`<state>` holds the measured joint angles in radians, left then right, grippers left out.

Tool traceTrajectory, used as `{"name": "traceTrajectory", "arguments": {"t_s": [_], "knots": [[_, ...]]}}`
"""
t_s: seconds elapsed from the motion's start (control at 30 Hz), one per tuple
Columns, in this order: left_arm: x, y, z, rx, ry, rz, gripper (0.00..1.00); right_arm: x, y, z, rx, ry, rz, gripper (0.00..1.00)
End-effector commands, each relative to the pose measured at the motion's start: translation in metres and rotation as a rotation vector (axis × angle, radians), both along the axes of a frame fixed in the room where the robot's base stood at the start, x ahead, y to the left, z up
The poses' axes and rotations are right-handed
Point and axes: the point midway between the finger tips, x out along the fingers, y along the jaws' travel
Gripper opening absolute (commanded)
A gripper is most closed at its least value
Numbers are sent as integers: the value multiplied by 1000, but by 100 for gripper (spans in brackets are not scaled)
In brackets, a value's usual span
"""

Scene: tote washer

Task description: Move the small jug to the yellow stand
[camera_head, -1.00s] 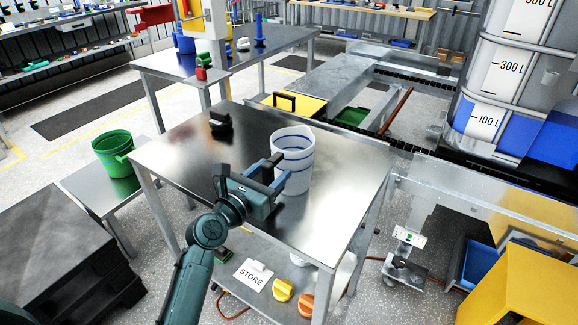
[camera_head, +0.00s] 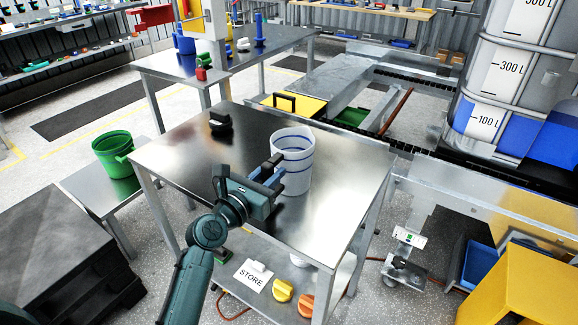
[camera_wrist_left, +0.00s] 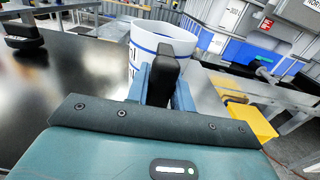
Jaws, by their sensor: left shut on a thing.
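The small jug (camera_head: 296,158), white with blue bands, stands upright on the steel table (camera_head: 205,170), toward its right side. My left gripper (camera_head: 274,170) reaches it from the lower left and is shut on its handle. In the left wrist view the dark handle (camera_wrist_left: 165,75) is between the blue fingers, with the white jug (camera_wrist_left: 165,38) just behind. A yellow surface (camera_head: 311,106) with a black handle-shaped piece lies beyond the table; I cannot tell if it is the yellow stand. My right gripper is not in view.
A black object (camera_head: 220,121) sits at the table's far left. A green bucket (camera_head: 113,152) stands on a lower side table. The table's middle is clear. A large marked tank (camera_head: 490,90) and a yellow box (camera_head: 520,285) are at the right.

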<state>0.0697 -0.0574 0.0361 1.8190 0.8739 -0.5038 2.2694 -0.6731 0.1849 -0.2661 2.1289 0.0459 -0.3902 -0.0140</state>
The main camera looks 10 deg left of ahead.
Motion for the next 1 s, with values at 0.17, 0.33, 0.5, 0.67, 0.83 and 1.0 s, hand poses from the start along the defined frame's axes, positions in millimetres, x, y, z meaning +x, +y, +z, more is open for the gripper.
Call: {"name": "traceTrajectory", "arguments": {"t_s": [0.17,0.33,0.5,0.67,0.83,1.0], "knots": [[0,0,0,0,1,0,0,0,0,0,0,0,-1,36],[0,0,0,0,-1,1,0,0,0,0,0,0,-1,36],[0,0,7,0,-1,1,0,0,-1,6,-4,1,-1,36],[0,0,16,1,-1,1,0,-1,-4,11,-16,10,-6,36],[0,0,24,-1,-1,1,0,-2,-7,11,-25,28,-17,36],[0,0,33,-1,-1,1,0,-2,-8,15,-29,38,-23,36]]}}
